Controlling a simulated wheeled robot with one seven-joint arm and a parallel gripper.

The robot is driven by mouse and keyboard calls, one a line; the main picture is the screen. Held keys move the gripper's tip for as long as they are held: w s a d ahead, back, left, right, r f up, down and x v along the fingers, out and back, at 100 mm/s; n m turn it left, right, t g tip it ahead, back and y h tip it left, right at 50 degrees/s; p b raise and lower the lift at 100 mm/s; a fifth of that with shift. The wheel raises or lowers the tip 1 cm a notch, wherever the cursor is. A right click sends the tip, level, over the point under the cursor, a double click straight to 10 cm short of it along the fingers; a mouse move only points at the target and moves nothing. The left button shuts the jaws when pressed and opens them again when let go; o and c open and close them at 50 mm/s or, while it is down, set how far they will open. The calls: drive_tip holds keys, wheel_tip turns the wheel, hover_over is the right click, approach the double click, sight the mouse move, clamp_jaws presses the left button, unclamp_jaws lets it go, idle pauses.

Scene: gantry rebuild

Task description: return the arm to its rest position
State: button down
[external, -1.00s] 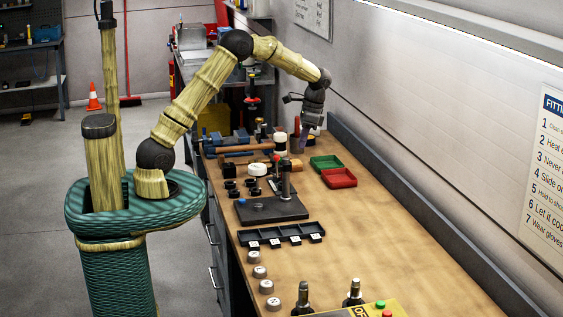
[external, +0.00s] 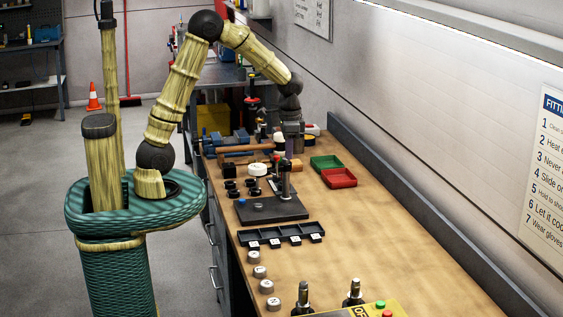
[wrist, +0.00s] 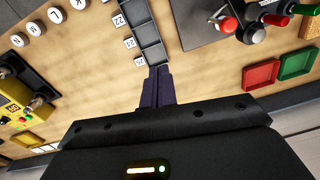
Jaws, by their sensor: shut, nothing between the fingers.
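My arm rises from my base and bends over the workbench (external: 390,235) in the external view. My gripper (external: 290,155) points down above the bench, behind the black plate with a post (external: 262,210) and left of the green tray (external: 326,163). In the wrist view the dark fingers of my gripper (wrist: 157,85) are together with nothing between them. They appear in front of the black compartment tray (wrist: 147,32), apparently above the bench and not touching it.
A red tray (external: 339,178) lies beside the green one. The black compartment tray (external: 282,235), round labelled weights (external: 260,271) and a yellow box (external: 362,310) are nearer. A blue vise (external: 240,140) and a wooden-handled mallet (external: 247,149) are behind. The bench's right side is clear.

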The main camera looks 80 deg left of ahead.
drive_tip(key=s+d+t, duration=0.1)
drive_tip(key=s+d, duration=0.2)
drive_tip(key=s, duration=0.3)
drive_tip(key=s+d+f+n+t, duration=0.1)
drive_tip(key=s+d, duration=0.2)
drive_tip(key=s, duration=0.3)
drive_tip(key=shift+d+n+t+h, duration=0.2)
drive_tip(key=shift+n+t+h, duration=0.1)
